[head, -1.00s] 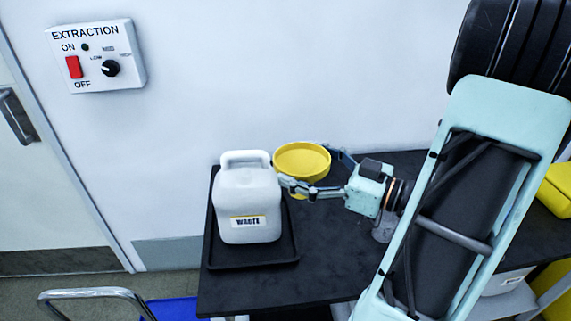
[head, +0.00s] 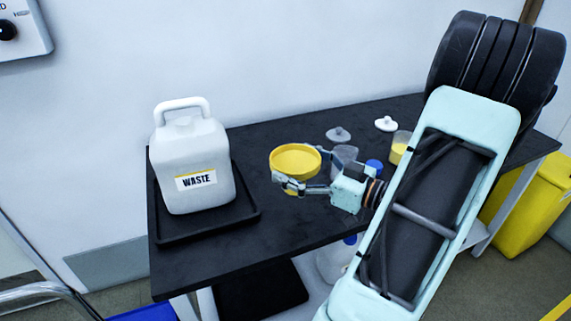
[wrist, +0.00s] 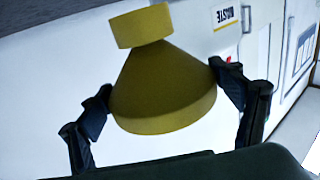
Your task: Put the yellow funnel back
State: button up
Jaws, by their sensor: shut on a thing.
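The yellow funnel (head: 295,159) is held in my gripper (head: 298,182), above the black table to the right of the waste container. In the wrist view the funnel (wrist: 162,90) sits between the two fingers of my gripper (wrist: 165,95), which touch or nearly touch its sides at the wide end. The white waste container (head: 194,160) with a handle and a WASTE label stands upright in a black tray (head: 208,228) at the table's left end. Its cap or mouth shows only faintly on top. The funnel is apart from the container.
The black table (head: 265,225) has bare room in front of the funnel. Behind my gripper stand clear beakers (head: 344,158), a blue-capped item (head: 374,167), a grey lid-like piece (head: 338,134) and a white one (head: 386,124). A yellow bin (head: 527,205) stands at right.

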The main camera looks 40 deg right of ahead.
jog(key=shift+d+f+b, duration=0.1)
jog(key=shift+f+b, duration=2.4)
jog(key=shift+f, duration=0.15)
jog(key=shift+r+p, duration=0.1)
jog(key=shift+p, duration=0.2)
jog(key=shift+f, duration=0.25)
jog(key=shift+f, duration=0.4)
jog(key=shift+f+b, duration=0.3)
jog(key=shift+f, duration=0.05)
jog(key=o, duration=1.1)
jog(key=shift+o, duration=0.2)
jog(key=v, duration=1.2)
